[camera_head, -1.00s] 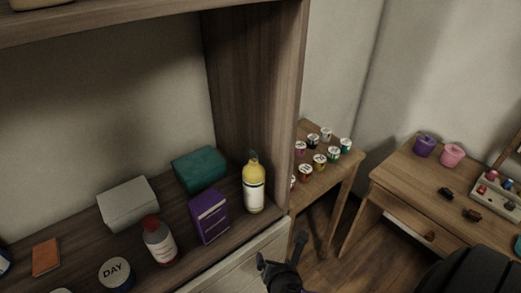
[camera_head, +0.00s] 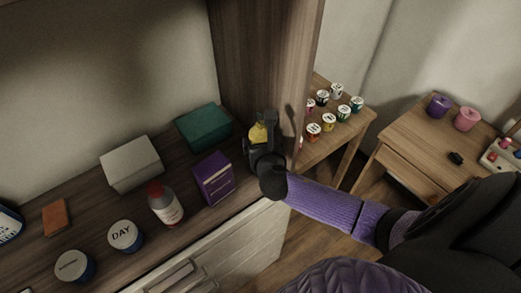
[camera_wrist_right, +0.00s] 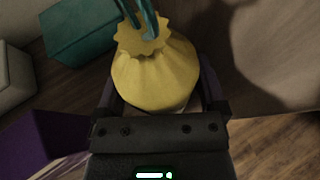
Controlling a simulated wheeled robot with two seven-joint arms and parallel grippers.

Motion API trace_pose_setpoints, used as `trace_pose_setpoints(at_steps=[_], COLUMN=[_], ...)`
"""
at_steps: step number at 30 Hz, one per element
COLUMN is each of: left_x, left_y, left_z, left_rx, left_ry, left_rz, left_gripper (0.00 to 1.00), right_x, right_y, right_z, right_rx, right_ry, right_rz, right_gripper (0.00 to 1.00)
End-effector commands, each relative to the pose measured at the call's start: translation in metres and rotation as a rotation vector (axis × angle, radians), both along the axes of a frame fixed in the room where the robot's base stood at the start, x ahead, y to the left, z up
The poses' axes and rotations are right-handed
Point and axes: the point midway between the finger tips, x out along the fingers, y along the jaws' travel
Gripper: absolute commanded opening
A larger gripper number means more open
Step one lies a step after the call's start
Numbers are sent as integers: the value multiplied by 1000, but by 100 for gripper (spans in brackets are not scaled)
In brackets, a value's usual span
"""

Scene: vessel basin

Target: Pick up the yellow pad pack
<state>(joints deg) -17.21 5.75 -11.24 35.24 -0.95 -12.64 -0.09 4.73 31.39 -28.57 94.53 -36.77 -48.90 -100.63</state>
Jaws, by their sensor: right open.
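The yellow pad pack (camera_head: 258,132) stands upright on the wooden shelf near its right side panel. In the wrist view the yellow pack (camera_wrist_right: 155,75) has a gathered, scalloped top with teal ties and a pale band low on its front. My right gripper (camera_head: 262,143) is at the pack, in front of it and hiding most of it in the head view. In the wrist view my right gripper (camera_wrist_right: 160,100) is open, with one finger on each side of the pack's lower part. Whether the fingers touch it cannot be told. My left gripper is not in view.
A purple box (camera_head: 213,178) stands close to the left of my right gripper. A teal box (camera_head: 204,126) is behind it, and a grey box (camera_head: 131,162) and a red-capped bottle (camera_head: 165,204) are further left. The shelf's side panel (camera_head: 262,60) is close on the right.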

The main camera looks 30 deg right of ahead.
Motion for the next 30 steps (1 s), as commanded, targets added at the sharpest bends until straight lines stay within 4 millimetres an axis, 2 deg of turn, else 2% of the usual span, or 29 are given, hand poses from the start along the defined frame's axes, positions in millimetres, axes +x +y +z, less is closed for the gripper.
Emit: trace_pose_setpoints(at_steps=[1, 9, 10, 19, 26, 30], left_x=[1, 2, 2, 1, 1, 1], left_y=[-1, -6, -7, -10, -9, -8], left_z=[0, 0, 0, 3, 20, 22], left_rx=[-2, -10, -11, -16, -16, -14], left_ry=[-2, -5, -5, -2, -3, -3], left_rz=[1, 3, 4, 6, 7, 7], left_gripper=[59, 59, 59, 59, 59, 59], right_x=[0, 0, 0, 0, 0, -22], right_y=[0, 0, 0, 0, 0, 8], right_z=[0, 0, 0, 5, 38, 36], right_rx=[0, 0, 0, -1, 0, -1], right_ry=[0, 0, 0, -2, -5, 3], right_rz=[0, 0, 0, 0, -1, 1], right_gripper=[84, 26, 22, 22, 22, 22])
